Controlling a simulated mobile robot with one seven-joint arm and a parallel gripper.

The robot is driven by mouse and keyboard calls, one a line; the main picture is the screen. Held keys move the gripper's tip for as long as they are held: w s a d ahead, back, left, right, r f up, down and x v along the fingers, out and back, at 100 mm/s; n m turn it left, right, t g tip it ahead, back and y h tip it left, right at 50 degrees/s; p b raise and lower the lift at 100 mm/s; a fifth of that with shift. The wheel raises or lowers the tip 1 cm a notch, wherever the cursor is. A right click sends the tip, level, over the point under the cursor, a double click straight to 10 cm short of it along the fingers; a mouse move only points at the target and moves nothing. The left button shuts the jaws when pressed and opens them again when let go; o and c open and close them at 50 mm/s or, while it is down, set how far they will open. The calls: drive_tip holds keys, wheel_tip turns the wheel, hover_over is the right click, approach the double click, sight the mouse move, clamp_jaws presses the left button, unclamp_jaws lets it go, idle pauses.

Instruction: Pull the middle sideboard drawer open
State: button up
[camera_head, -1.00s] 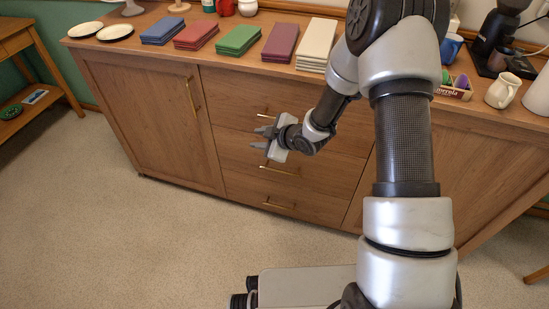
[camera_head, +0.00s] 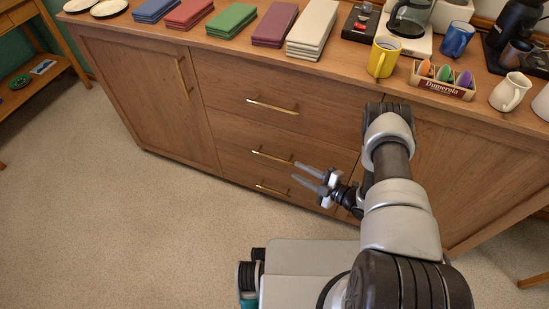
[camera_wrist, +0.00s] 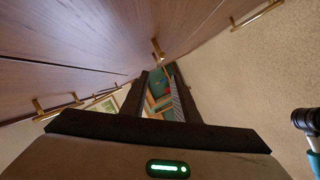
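The wooden sideboard (camera_head: 140,95) has a column of three drawers in its centre. The middle drawer (camera_head: 232,132) is closed, and its brass bar handle (camera_head: 272,154) shows clear of my arm. My gripper (camera_head: 296,172) is open and empty, just right of and slightly below that handle in the head view, with its fingers pointing left. In the wrist view my fingers (camera_wrist: 158,76) stand apart, and a brass handle (camera_wrist: 157,50) appears just beyond their tips, seemingly the middle one. No contact shows.
The top drawer handle (camera_head: 272,106) and bottom drawer handle (camera_head: 272,188) stick out above and below. The carpet (camera_head: 150,230) in front is clear.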

sight(276, 159)
drive_tip(key=b+x, duration=0.3)
drive_tip(key=x, duration=1)
drive_tip(key=shift+w+a+f, duration=0.15)
drive_tip(key=shift+c, duration=0.4)
clamp_jaws()
